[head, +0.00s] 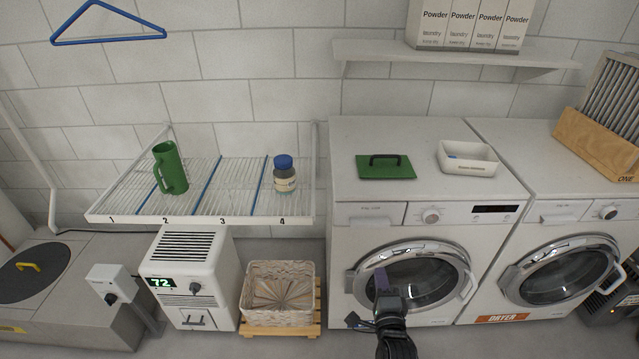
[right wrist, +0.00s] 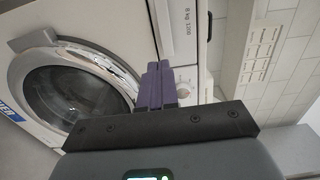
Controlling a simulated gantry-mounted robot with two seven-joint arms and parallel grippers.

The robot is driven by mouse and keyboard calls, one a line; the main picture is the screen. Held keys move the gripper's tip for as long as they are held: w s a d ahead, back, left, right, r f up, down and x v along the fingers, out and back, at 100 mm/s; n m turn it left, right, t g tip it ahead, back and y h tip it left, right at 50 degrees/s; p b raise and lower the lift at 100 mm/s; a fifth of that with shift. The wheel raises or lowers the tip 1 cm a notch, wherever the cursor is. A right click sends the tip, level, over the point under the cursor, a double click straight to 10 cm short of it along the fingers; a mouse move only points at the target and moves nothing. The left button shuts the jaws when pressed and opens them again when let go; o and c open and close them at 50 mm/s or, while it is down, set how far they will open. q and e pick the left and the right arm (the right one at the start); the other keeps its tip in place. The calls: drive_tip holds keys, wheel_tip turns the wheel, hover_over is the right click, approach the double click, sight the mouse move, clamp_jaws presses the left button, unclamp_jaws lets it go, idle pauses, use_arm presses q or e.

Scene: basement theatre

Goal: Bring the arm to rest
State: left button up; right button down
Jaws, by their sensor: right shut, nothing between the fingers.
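My right gripper (head: 381,279) comes up from the bottom of the head view, in front of the round door (head: 415,280) of the left laundry machine. Its purple fingers (right wrist: 157,84) are together in the right wrist view, with nothing between them. In the head view they overlap the left part of the door; whether they touch it I cannot tell. The door looks closed. In the right wrist view a round machine door (right wrist: 75,90) lies beyond the fingers on the left. My left gripper is in neither view.
A wire rack (head: 215,200) holds a green mug (head: 170,167) and a blue-lidded jar (head: 285,175). A dehumidifier (head: 185,270) and woven basket (head: 278,293) stand below. A green lid (head: 385,172) and white tray (head: 467,158) lie on the left machine; the dryer (head: 560,270) is right.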

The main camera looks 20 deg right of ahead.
drive_tip(key=s+a+f+n+g+y, duration=0.1)
drive_tip(key=s+f+n+g+y, duration=0.2)
drive_tip(key=s, duration=0.4)
drive_tip(key=s+a+f+n+g, duration=0.1)
drive_tip(key=s+f+n, duration=0.2)
drive_tip(key=s+f, duration=0.3)
drive_tip(key=s+a+r+n+g+y, duration=0.1)
drive_tip(key=s+a+n+g, duration=0.1)
drive_tip(key=s+n+g, duration=0.5)
drive_tip(key=s+a+n+g+y, duration=0.1)
drive_tip(key=s+a+n+g, duration=0.15)
drive_tip(key=s+n, duration=0.75)
wheel_tip(320, 180, up, 29)
drive_tip(key=s+p, duration=0.1)
drive_tip(key=p, duration=2.8)
drive_tip(key=shift+s+d, duration=0.2)
drive_tip(key=shift+d, duration=0.15)
drive_tip(key=shift+r, duration=0.1)
